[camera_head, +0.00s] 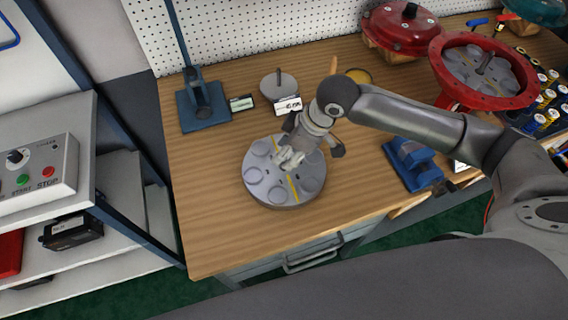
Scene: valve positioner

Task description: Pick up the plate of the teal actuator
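A round grey plate (256,188) with shallow circular recesses and a yellow stripe lies on the wooden bench. My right gripper (313,137) is above it, pointing down, with its dark fingertips spread apart. A light grey piece shows below the gripper at the plate's middle; whether the gripper touches it I cannot tell. The gripper and wrist hide the plate's upper right part. A teal actuator housing (540,9) is cut off at the top right corner. My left gripper is not in view.
A red housing (400,28) and an open red housing with a grey plate inside (441,50) stand at the back right. A blue stand (202,104), a smaller grey disc with a stem (279,86) and a blue vise-like block (413,165) surround the plate. The bench's front left is clear.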

